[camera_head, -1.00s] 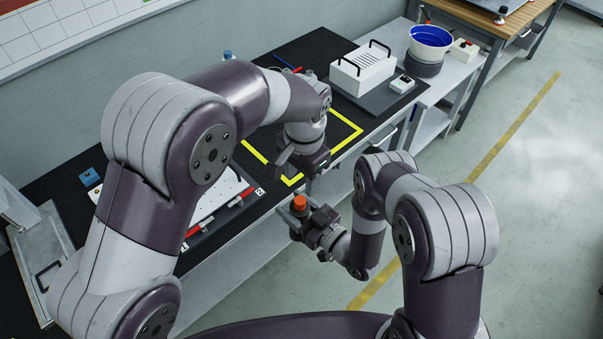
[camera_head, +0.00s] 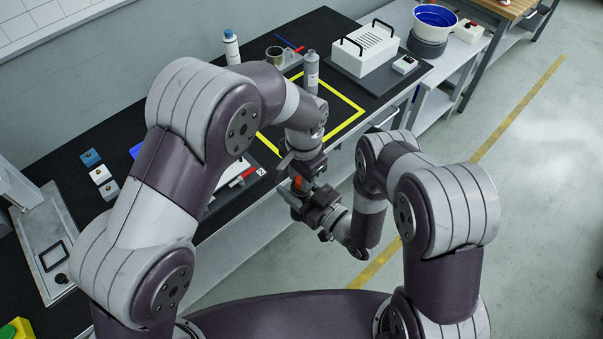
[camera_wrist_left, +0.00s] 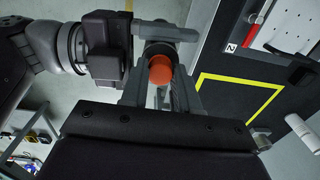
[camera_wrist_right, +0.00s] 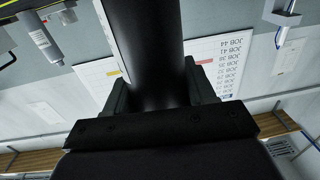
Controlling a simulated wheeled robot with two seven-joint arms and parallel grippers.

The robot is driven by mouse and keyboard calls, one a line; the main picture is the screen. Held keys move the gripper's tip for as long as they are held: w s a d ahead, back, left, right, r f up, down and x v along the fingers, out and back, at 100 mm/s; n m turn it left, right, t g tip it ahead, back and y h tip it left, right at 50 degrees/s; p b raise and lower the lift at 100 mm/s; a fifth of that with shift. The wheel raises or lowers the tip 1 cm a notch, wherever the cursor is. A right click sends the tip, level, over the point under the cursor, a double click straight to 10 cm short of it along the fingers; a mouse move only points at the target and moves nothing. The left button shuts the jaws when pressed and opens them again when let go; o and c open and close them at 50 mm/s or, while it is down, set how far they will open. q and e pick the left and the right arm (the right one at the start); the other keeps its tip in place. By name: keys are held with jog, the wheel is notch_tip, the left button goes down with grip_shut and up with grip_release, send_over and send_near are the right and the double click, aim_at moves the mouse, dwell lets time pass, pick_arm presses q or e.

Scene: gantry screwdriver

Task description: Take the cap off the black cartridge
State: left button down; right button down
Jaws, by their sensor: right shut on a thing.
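The black cartridge (camera_wrist_right: 145,50) stands out large in the right wrist view, with a pale label strip along one side. My right gripper (camera_head: 312,205) is shut on it and holds it in the air in front of the bench. The orange cap (camera_wrist_left: 160,70) is on the cartridge's upper end; a bit of it shows in the head view (camera_head: 297,184). My left gripper (camera_head: 295,168) is just above the cap. In the left wrist view its fingers stand open on either side of the cap, apparently without gripping it. The cartridge body is mostly hidden in the head view.
The black bench (camera_head: 100,240) runs behind my arms, with a yellow-taped square (camera_head: 350,122). On it stand a grey bottle (camera_head: 311,72), a white-blue bottle (camera_head: 231,48), a white box with black handles (camera_head: 375,50) and small blocks (camera_head: 100,174).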

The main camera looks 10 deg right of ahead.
pick_arm(q)
jog(key=n, duration=0.3)
jog(key=shift+r, duration=0.2)
dwell(0.6)
jog(key=shift+r, duration=0.95)
